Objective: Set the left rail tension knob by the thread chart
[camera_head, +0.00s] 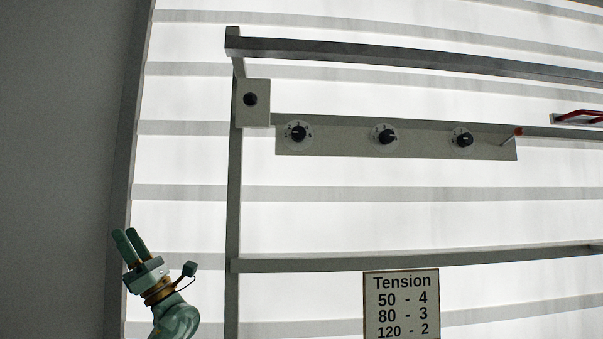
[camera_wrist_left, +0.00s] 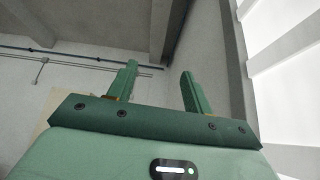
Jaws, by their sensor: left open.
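Three black tension knobs with numbered dials sit on a grey plate on the upper rail: the left knob (camera_head: 298,133), the middle knob (camera_head: 386,136) and the right knob (camera_head: 462,139). Their pointer settings are too small to read surely. The thread chart (camera_head: 401,305) reads Tension, 50 - 4, 80 - 3, 120 - 2, and is cut off by the bottom edge. My left gripper (camera_head: 125,240) is open and empty at lower left, well below and left of the knobs. Its two fingers show apart in the left wrist view (camera_wrist_left: 158,88), with nothing between them. My right gripper is out of view.
A small box with a round black knob (camera_head: 250,99) is on the left upright (camera_head: 234,190). A red-tipped lever (camera_head: 517,132) is at the plate's right end. A red-handled thing (camera_head: 580,117) rests at far right. A lower bar (camera_head: 330,263) crosses above the chart.

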